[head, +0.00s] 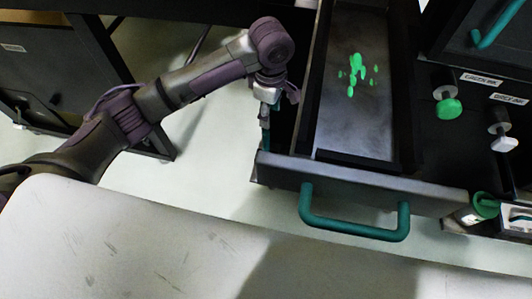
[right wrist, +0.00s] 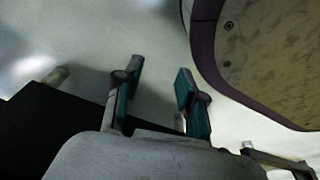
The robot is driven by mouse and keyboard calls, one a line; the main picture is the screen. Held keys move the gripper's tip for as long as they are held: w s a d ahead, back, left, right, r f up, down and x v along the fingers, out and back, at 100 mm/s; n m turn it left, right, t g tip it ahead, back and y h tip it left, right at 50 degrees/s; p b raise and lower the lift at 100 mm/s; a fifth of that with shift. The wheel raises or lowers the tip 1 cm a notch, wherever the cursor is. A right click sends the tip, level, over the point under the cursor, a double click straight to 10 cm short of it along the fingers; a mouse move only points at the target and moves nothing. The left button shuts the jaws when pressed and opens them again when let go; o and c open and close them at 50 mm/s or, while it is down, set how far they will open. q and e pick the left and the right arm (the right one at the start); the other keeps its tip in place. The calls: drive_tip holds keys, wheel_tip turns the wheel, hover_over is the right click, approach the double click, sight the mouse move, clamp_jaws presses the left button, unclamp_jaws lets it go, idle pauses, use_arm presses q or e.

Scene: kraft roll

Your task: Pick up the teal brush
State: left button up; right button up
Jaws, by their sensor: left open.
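I cannot make out a teal brush for certain in either view. A small teal item (head: 522,218) lies in a pale holder at the right edge of the head view, too small to identify. My left gripper (head: 266,118) is seen edge-on in the head view, pointing down just left of the open drawer (head: 350,177); it is open and I see nothing held. My right gripper (right wrist: 158,88) shows in the right wrist view with its two teal fingers apart and nothing between them, above pale floor.
The drawer has a teal handle (head: 354,228) and bright green splashes (head: 356,70) inside. Right of it are a green-ended knob (head: 447,107), a white-ended knob (head: 503,143) and a green-topped cylinder (head: 486,205). A dark cabinet (head: 60,60) stands at left. Pale floor (head: 215,150) lies between.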

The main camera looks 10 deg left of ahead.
sight(266, 141)
use_arm(q)
wheel_tip(266, 141, down, 7)
drive_tip(key=shift+a+f+b, duration=0.15)
drive_tip(key=shift+f+b, duration=0.05)
drive_tip(key=shift+b, duration=0.7)
drive_tip(key=f, duration=0.2)
drive_tip(key=f+b, duration=0.1)
drive_tip(key=f, duration=0.2)
drive_tip(key=shift+s+a+f+b, duration=0.3)
drive_tip(key=shift+a+f+b, duration=0.05)
drive_tip(key=shift+b, duration=0.05)
drive_tip(key=shift+f, duration=0.2)
use_arm(e)
drive_tip(key=w+r, duration=0.6)
drive_tip(key=r, duration=0.4)
drive_tip(key=shift+w+a+r+t, duration=0.15)
drive_tip(key=shift+w+a+t, duration=0.15)
drive_tip(key=shift+a+t, duration=0.15)
use_arm(q)
drive_tip(key=shift+c, duration=0.2)
clamp_jaws()
